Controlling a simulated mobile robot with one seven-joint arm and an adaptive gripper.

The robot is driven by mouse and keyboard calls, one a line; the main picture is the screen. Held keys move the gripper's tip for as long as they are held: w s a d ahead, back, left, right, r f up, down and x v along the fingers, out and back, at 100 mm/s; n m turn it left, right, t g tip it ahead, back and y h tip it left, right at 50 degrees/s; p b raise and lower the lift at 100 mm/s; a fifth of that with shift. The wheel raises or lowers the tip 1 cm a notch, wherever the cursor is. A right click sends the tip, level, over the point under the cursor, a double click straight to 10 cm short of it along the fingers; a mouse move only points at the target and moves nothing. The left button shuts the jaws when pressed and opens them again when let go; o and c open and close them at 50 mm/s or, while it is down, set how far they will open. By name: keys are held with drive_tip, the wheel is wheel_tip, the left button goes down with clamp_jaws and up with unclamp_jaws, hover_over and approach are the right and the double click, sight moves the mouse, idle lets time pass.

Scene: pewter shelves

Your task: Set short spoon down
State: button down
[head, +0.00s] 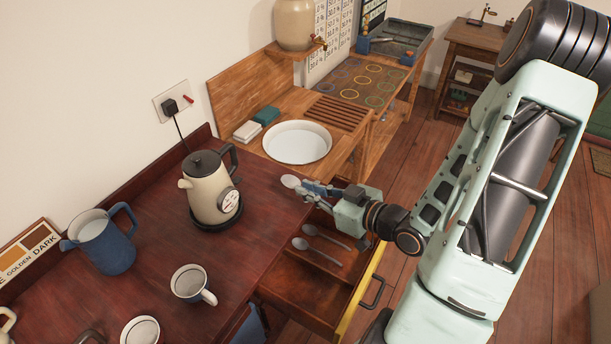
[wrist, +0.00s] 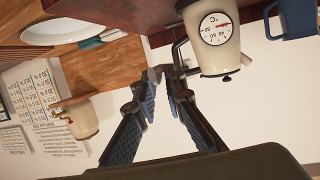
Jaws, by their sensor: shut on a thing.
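My gripper (head: 316,189) is shut on a short spoon (head: 290,181), whose pale grey bowl sticks out to the left of the fingertips. The gripper holds it by the right edge of the dark red counter, above the open drawer (head: 281,285). Two other grey spoons lie in the drawer, a far one (head: 322,235) and a near one (head: 308,249). In the wrist view, which is upside down, my gripper's fingers (wrist: 163,88) reach toward the counter edge. The held spoon is hard to make out there.
A cream kettle (head: 209,192) with a dial stands on the counter left of my gripper. A blue jug (head: 103,246) and a white mug (head: 188,283) stand further left. A white basin (head: 297,142) is set in the wooden worktop behind. Counter between kettle and drawer is bare.

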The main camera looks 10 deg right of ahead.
drive_tip(key=shift+s+r+p, duration=0.4)
drive_tip(key=shift+r+p, duration=0.05)
drive_tip(key=shift+p, duration=0.55)
drive_tip(key=shift+s+f+p, duration=0.1)
drive_tip(key=shift+s+p, duration=0.1)
drive_tip(key=shift+p, duration=0.45)
drive_tip(key=shift+s, duration=0.1)
